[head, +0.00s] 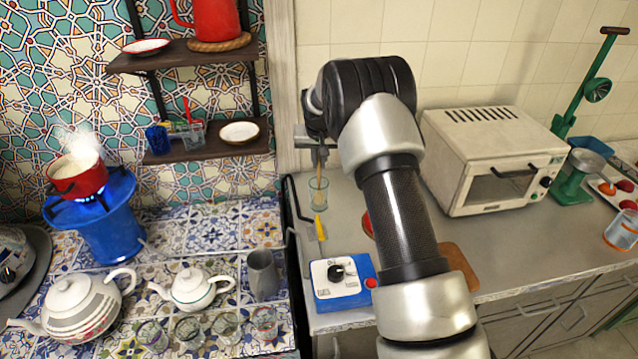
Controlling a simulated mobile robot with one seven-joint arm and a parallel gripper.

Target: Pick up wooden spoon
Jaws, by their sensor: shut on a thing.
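My gripper (319,158) points down over a clear glass (318,194) near the back left of the grey counter. It is shut on the wooden spoon (319,175), a thin light-brown handle that runs down from the jaws toward the glass. The spoon's lower part shows faintly at the glass. I cannot tell whether its end is clear of the bottom. The jaws are small in the picture and partly hidden by my wrist.
A blue and white box with a knob (342,283) and a yellow-handled tool (320,230) are in front of the glass. A white toaster oven (492,160) stands right of my arm. Teapots, such as the small white one (191,290), occupy the tiled surface at left.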

